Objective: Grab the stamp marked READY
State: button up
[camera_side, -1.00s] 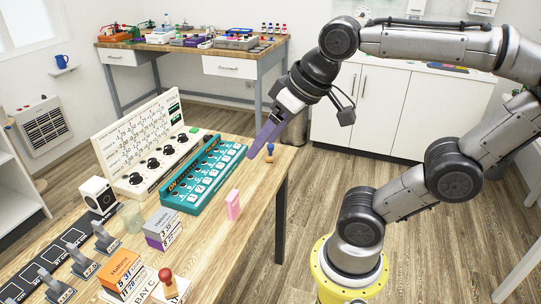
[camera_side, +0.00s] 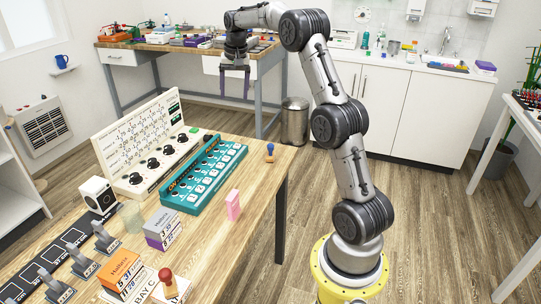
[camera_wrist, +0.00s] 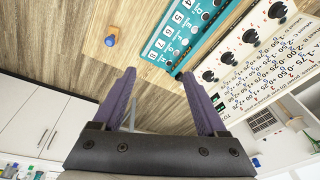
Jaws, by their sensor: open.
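A small stamp with a blue knob and wooden body (camera_side: 269,152) stands near the right edge of the wooden table. In the wrist view the blue-knobbed stamp (camera_wrist: 111,37) is beyond my fingertips, to the upper left. A stamp with a red knob (camera_side: 168,281) stands at the table's near end, on or beside a block. I cannot read READY on either one. My gripper (camera_side: 235,94) is open and empty, raised in the air, apart from both stamps; its two purple fingers also show in the wrist view (camera_wrist: 158,74).
A teal numbered panel (camera_side: 204,172) and a white panel with black dials (camera_side: 150,150) fill the table's far part. A pink block (camera_side: 233,205), stacked boxes (camera_side: 163,228) and several grey clips stand nearer. Bare wood lies along the right edge.

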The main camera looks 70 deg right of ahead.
jog(key=s+d+f+m+g, duration=0.1)
jog(key=s+d+f+m, duration=0.15)
jog(key=d+f, duration=0.55)
jog(key=y, duration=0.1)
send_over(271, 152)
jog(key=d, duration=0.1)
jog(key=shift+g, duration=0.4)
jog(key=f, duration=0.7)
jog(key=shift+w+d+f, duration=0.2)
jog(key=shift+w+f, duration=0.15)
notch_tip(271, 152, down, 8)
jog(key=shift+s+a+f, duration=0.1)
jog(key=shift+a+f, duration=0.05)
jog(key=shift+f, duration=1.2)
jog(key=shift+a+f, duration=0.1)
jog(key=shift+f, duration=1.2)
grip_shut()
